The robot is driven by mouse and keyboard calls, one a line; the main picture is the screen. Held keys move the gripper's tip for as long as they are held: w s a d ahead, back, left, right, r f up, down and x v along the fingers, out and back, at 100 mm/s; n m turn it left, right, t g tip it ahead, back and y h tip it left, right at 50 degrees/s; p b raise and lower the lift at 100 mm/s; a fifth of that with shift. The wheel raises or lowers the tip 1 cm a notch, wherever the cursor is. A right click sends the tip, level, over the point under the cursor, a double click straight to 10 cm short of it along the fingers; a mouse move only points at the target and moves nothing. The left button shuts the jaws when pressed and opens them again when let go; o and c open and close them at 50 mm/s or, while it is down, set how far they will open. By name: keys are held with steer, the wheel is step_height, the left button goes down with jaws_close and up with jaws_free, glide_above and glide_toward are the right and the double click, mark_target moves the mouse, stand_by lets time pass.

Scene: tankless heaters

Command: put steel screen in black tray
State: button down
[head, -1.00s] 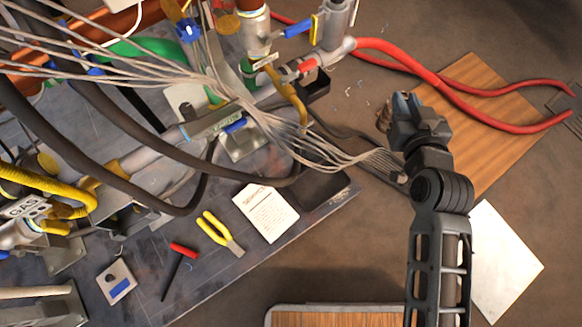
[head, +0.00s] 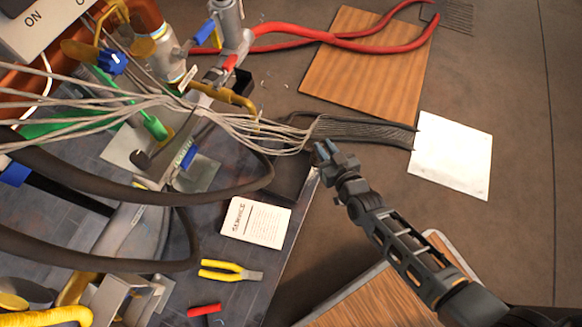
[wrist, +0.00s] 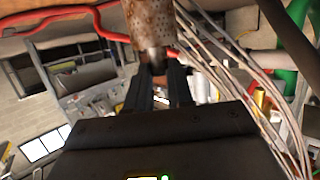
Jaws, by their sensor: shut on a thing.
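My gripper (head: 325,152) is near the right corner of the dark workbench in the head view, close to the ends of the grey cables. In the wrist view my gripper (wrist: 157,72) is shut on the narrow grey end of a speckled, rusty brown cylinder (wrist: 150,22), which seems to be the steel screen. The cylinder's far end is cut off by the top of the wrist view, and I cannot make it out in the head view. A flat black shape (head: 290,178) at the bench corner, left of my gripper, looks like the black tray.
Grey cables (head: 260,128) and thick dark hoses (head: 150,190) cross the bench. A printed card (head: 257,222) and yellow-handled pliers (head: 230,270) lie on it. A wooden board (head: 368,65), red tubing (head: 340,38) and a white sheet (head: 450,155) lie to the right on brown ground.

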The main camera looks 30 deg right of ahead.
steer(key=w+a+f+b, duration=0.4)
steer(key=a+f, duration=0.3)
steer(key=f, duration=0.2)
steer(key=shift+w+a+f+b, duration=0.15)
steer(key=shift+w+a+b, duration=0.1)
steer(key=shift+w+b, duration=0.1)
steer(key=shift+f, duration=0.15)
steer(key=c, duration=1)
jaws_free()
steer(key=p+v, duration=0.4)
steer(key=v, duration=0.8)
steer(key=shift+p, duration=0.35)
